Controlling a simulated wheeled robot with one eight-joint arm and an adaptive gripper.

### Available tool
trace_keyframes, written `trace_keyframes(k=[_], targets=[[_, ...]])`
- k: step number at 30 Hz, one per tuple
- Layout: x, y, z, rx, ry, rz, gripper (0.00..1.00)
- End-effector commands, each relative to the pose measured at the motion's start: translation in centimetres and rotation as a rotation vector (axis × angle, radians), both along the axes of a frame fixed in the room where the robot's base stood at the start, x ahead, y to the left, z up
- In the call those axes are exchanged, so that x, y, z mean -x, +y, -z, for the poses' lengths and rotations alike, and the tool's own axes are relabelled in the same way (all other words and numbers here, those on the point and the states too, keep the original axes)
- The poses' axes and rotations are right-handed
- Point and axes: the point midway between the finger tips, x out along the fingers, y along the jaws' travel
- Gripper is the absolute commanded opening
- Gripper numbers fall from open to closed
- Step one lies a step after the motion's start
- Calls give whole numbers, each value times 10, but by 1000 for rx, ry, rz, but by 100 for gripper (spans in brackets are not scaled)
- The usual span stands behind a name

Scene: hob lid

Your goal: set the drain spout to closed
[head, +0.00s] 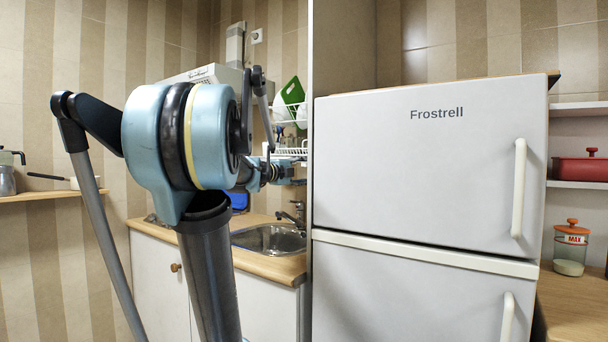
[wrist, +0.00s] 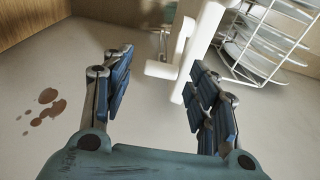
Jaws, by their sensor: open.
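A white angled piece (wrist: 183,52), which looks like the drain spout, hangs in the upper middle of the wrist view. It has a long bar and a short stub at its lower end, turned to the left. My gripper (wrist: 158,66) is open, with its blue fingers on either side of the stub. The right finger appears close to the white piece; I cannot tell whether they touch. In the head view my arm's joint hides much of the area by the dish rack, and the spout cannot be made out there.
A white wire rack with plates (wrist: 262,45) is close on the right in the wrist view. Brown spots (wrist: 48,110) mark the pale surface. In the head view a metal sink (head: 268,238) and tap (head: 292,213) lie below, and a white fridge (head: 420,170) stands right.

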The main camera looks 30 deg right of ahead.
Motion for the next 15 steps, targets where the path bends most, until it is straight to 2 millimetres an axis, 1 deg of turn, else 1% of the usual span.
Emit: trace_keyframes(k=[1, 5, 14, 15], targets=[[0, -5, 0, 0, 0, 3, 54], [-3, -11, 0, 0, 0, 1, 54], [-3, -13, 0, 0, 0, 0, 54], [-3, -13, 0, 0, 0, 0, 52]])
